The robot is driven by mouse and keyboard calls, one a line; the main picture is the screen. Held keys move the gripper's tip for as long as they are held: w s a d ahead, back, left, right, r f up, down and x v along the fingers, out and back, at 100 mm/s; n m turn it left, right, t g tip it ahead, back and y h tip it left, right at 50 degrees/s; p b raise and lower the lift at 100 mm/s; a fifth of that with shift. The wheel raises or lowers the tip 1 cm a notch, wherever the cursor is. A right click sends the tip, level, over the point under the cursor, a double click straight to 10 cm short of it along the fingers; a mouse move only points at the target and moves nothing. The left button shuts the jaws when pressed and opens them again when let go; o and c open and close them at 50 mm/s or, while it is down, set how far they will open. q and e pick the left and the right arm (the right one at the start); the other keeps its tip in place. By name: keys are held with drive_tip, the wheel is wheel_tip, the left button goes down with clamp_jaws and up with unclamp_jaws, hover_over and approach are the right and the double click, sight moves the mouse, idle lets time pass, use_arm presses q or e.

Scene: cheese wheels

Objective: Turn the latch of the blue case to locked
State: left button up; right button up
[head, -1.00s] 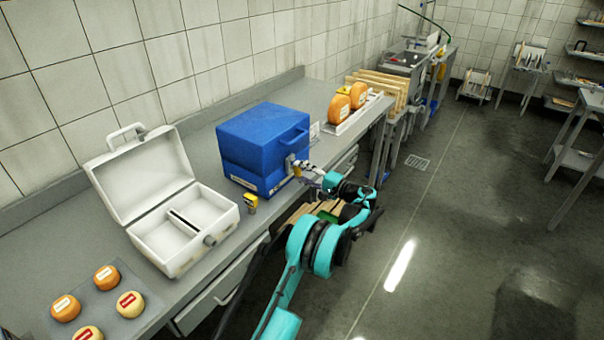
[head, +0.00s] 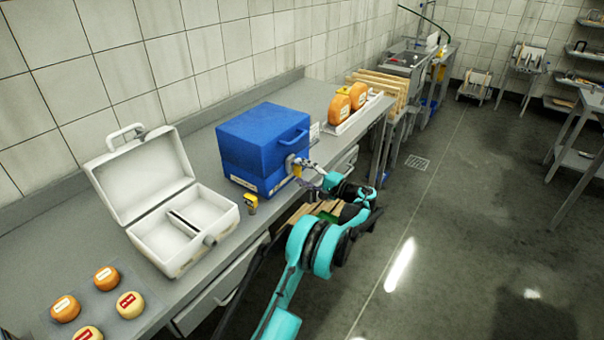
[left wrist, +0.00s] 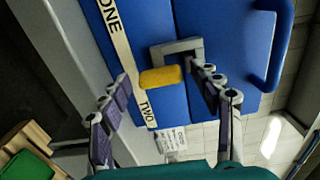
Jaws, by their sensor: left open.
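The blue case (head: 262,140) stands closed on the counter. In the left wrist view its front (left wrist: 190,20) shows sideways, with a pale strip (left wrist: 118,40) lettered ONE and TWO. The latch has a grey bracket (left wrist: 176,48) and a yellow handle (left wrist: 161,78), which reaches to the strip between the two words. My left gripper (head: 306,166) is at the case's front, by the latch. In the left wrist view its fingers (left wrist: 163,84) are spread, one on each side of the yellow handle, with gaps visible. My right gripper is not in view.
An open white case (head: 168,240) stands nearer on the counter. A small yellow-topped object (head: 250,203) is between the cases. Several small cheeses (head: 106,278) lie on a tray at lower left. Large orange cheeses (head: 339,108) stand on a rack behind the blue case.

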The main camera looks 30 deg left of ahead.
use_arm(q)
drive_tip(key=d, duration=1.2)
drive_tip(key=shift+s, duration=0.45)
drive_tip(key=s+d+r+m+t+h, duration=0.1)
drive_tip(key=s+r+t+h, duration=0.1)
drive_tip(key=s+r+h, duration=0.45)
drive_tip(key=s+d+r+t+h, duration=0.1)
drive_tip(key=s+h, duration=0.2)
drive_tip(key=s, duration=0.6)
drive_tip(key=s+d+f+t+h, duration=0.1)
drive_tip(key=s+d+f+h, duration=0.1)
drive_tip(key=s+d, duration=0.2)
drive_tip(key=s+d+f+n+t+h, duration=0.1)
drive_tip(key=s+d+f+h, duration=0.1)
drive_tip(key=s, duration=0.8)
drive_tip(key=s+d+f+n+t+h, duration=0.1)
drive_tip(key=s+d+f+h, duration=0.1)
drive_tip(key=s+d+h, duration=0.2)
drive_tip(key=s+d, duration=0.3)
drive_tip(key=s, duration=0.1)
drive_tip(key=shift+d+h, duration=0.1)
drive_tip(key=shift+h, duration=0.15)
